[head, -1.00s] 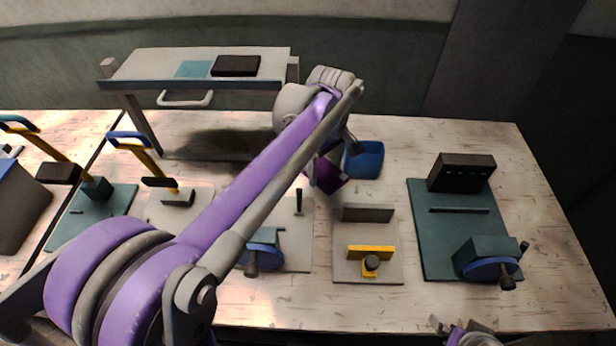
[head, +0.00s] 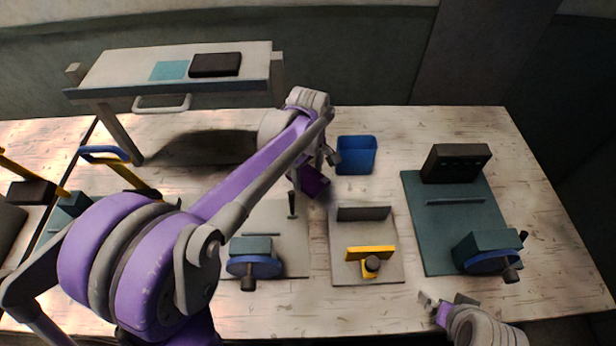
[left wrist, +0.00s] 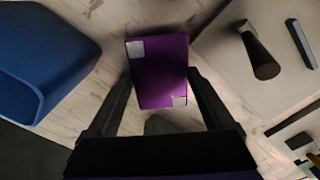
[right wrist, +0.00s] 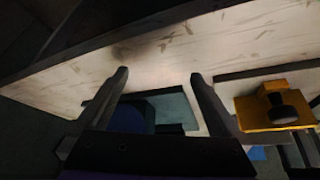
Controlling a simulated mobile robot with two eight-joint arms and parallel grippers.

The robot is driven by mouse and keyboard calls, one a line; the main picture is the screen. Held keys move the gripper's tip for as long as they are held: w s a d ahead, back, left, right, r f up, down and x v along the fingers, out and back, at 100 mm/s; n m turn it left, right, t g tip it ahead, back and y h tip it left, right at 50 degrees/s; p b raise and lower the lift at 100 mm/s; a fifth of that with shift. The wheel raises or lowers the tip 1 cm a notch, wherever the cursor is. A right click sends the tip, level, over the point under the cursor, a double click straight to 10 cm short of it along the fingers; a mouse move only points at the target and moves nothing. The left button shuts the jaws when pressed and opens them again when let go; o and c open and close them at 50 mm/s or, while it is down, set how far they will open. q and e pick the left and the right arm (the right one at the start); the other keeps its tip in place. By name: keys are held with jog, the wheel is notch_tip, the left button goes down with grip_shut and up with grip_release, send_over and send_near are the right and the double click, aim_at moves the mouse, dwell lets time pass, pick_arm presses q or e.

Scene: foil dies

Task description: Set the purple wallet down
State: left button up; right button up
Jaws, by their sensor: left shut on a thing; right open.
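The purple wallet (head: 314,182) is a flat dark purple piece with pale corner patches, seen best in the left wrist view (left wrist: 160,72). My left gripper (head: 312,172) is shut on it and holds it near the blue bin, left of and in front of it. In the left wrist view the wallet sits between the two fingers, with the table behind it; I cannot tell whether it touches the table. My right gripper (head: 448,304) is open and empty near the table's front edge, and its two spread fingers show in the right wrist view (right wrist: 158,85).
The blue bin (head: 356,156) stands behind the wallet. A grey board with a yellow clamp (head: 370,254), a grey board with a blue-wheeled device (head: 254,262) and a teal board (head: 425,210) lie in front and right. A raised shelf (head: 120,68) stands back left.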

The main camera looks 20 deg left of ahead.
pick_arm(q)
jog(key=shift+f, duration=0.8)
jog(key=shift+f, duration=0.2)
jog(key=o, duration=1.3)
jog(key=shift+r, duration=0.1)
